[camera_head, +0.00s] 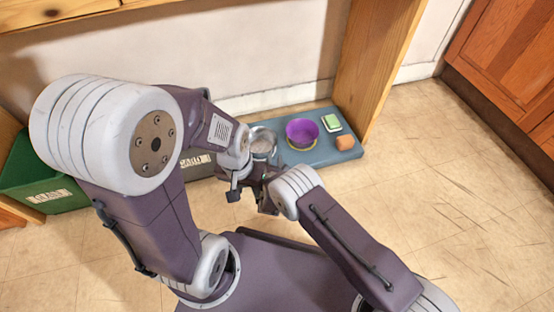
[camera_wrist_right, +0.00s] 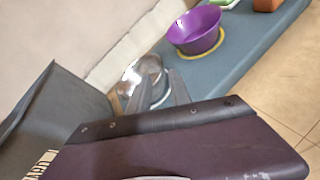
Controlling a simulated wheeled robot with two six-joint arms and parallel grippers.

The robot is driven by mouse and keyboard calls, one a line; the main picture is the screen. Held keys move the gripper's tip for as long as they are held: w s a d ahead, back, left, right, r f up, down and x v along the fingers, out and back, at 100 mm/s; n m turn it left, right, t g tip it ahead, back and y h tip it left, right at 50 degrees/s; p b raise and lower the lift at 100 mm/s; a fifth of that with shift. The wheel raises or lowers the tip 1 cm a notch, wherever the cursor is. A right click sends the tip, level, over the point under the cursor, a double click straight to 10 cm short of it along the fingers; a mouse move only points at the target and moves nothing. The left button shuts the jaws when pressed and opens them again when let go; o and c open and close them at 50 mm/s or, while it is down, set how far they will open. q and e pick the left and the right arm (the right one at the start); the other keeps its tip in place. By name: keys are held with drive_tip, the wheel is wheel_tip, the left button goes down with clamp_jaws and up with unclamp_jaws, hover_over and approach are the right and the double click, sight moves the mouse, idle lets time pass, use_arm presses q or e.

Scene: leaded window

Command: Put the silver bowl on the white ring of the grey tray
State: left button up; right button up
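The silver bowl (camera_head: 263,142) sits at the left end of the grey tray (camera_head: 318,157). It also shows in the right wrist view (camera_wrist_right: 151,68), with part of a pale curve, likely the white ring, beside its lower right side. Whether it rests inside the ring is unclear. My right gripper (camera_head: 265,178) is close to the bowl on its near side; in the wrist view its two grey fingers (camera_wrist_right: 160,92) stand apart with nothing visibly clamped. My left gripper (camera_head: 236,190) hangs nearby, in front of the tray's left end; its fingers are too obscured to judge.
A purple bowl (camera_head: 302,132) stands on a yellow ring on the tray. A green block on a white base (camera_head: 331,122) and an orange block (camera_head: 345,142) are at the tray's right end. A green crate (camera_head: 40,180) is left. Wooden furniture panel (camera_head: 375,60) rises behind; floor at right is clear.

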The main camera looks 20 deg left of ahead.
drive_tip(key=w+d+r+m+g+h, duration=0.1)
drive_tip(key=w+d+r+m+h, duration=0.15)
drive_tip(key=d, duration=0.35)
drive_tip(key=w+d+r+m+h, duration=0.1)
drive_tip(key=d+r+m+h, duration=0.15)
drive_tip(key=d, duration=0.35)
drive_tip(key=s+d+r+m+g+h, duration=0.25)
drive_tip(key=d+m, duration=0.25)
drive_tip(key=d, duration=0.4)
drive_tip(key=s+d+r+m+g+h, duration=0.2)
drive_tip(key=s+d+m+g, duration=0.3)
drive_tip(key=d, duration=0.4)
drive_tip(key=s+d+r+m+g+y, duration=0.1)
drive_tip(key=s+d+r+m+y, duration=0.1)
drive_tip(key=s+m, duration=0.7)
drive_tip(key=s+d+r+m+g+y, duration=0.2)
drive_tip(key=s+r+m+y, duration=0.2)
drive_tip(key=s+m, duration=0.6)
drive_tip(key=shift+d+r+m+y, duration=0.3)
drive_tip(key=shift+d+r+y, duration=0.05)
drive_tip(key=shift+r, duration=0.5)
